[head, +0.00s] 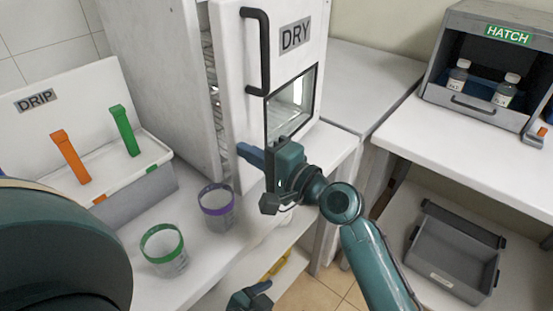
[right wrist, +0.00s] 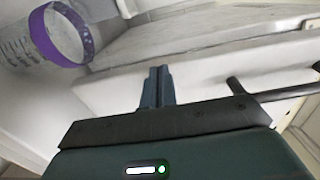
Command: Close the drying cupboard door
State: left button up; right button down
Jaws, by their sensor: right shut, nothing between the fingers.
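The white drying cupboard door (head: 308,22), labelled DRY, stands ajar. A gap along its left edge shows wire shelves inside the cupboard (head: 165,80). The door has a black vertical handle (head: 265,50) and a window (head: 291,104). My right gripper (head: 243,152) is shut and empty at the lower left part of the door, below the handle, fingers pointing left. Its closed fingers also show in the right wrist view (right wrist: 157,84) close to a white surface; contact cannot be told. My left gripper (head: 250,296) is low at the bottom edge, its jaws unclear.
A purple-rimmed beaker (head: 217,208) and a green-rimmed beaker (head: 163,248) stand on the bench left of my right gripper. The DRIP rack (head: 135,203) is further left. The HATCH box (head: 445,95) with bottles and a grey tray (head: 455,250) are at right.

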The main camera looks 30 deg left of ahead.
pick_arm(q)
jog(key=shift+d+r, duration=0.1)
jog(key=shift+r, duration=0.1)
pick_arm(e)
jog(key=shift+a, duration=1.15)
pick_arm(q)
jog(key=shift+w+d+f+b, duration=0.1)
jog(key=shift+d+f+b, duration=0.1)
jog(key=shift+b, duration=0.45)
pick_arm(e)
jog(key=s+d, duration=0.2)
jog(key=d, duration=1.1)
jog(key=shift+s, duration=0.25)
